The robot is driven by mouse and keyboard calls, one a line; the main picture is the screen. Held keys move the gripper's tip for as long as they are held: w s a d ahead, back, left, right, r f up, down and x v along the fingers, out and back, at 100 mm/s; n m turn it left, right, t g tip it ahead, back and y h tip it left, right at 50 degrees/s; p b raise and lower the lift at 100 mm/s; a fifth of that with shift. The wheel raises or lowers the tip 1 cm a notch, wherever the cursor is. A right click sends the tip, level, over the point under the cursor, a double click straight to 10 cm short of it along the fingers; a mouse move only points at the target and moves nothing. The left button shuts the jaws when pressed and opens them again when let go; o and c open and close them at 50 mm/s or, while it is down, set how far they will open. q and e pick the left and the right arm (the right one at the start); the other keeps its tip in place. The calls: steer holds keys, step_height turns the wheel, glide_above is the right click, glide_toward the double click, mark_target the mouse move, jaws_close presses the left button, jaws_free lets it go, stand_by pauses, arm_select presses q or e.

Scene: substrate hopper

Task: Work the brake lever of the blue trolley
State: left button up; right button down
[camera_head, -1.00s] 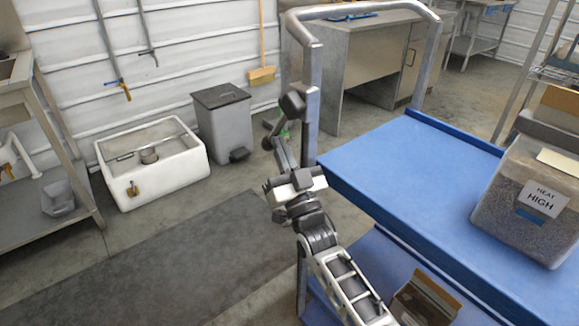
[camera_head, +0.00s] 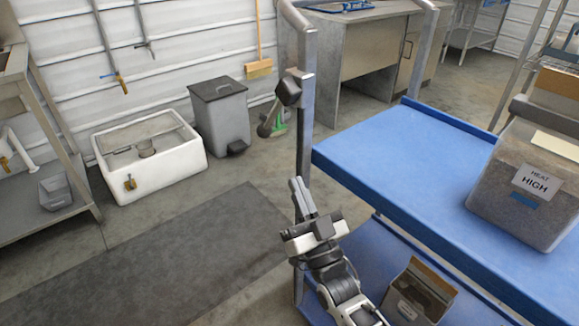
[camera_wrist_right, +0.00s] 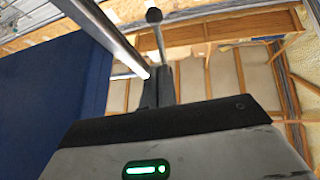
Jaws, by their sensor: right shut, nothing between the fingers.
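The blue trolley (camera_head: 400,165) stands at the right, with a grey tubular handle frame (camera_head: 306,130) at its near left end. The brake lever's black knob (camera_head: 288,92) sits beside the left handle post, near a grey bracket. Its rod is hardly visible in the head view. In the right wrist view the black ball (camera_wrist_right: 153,15) tops a thin grey rod beyond my fingers. My right gripper (camera_head: 298,183) is shut and empty, with its fingers pointing up, below the knob and apart from it in the head view. My left gripper is out of view.
A clear bin labelled HEAT HIGH (camera_head: 530,190) stands on the trolley's upper deck. An open cardboard box (camera_head: 418,292) is on the lower deck. A grey pedal bin (camera_head: 220,115), a white sink (camera_head: 150,160) and a dark mat (camera_head: 150,260) lie to the left.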

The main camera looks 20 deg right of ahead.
steer(key=shift+v, duration=1.05)
steer(key=s+a+f+n+g, duration=0.1)
steer(key=s+f+g, duration=0.4)
steer(key=s, duration=0.3)
steer(key=s+a+f+n+g+y, duration=0.1)
steer(key=s+a+f+g, duration=0.1)
steer(key=s+f+g, duration=0.4)
steer(key=shift+s+a+f+g, duration=0.2)
steer(key=shift+s+f+g, duration=0.1)
steer(key=shift+s+g, duration=0.7)
steer(key=shift+w, duration=0.1)
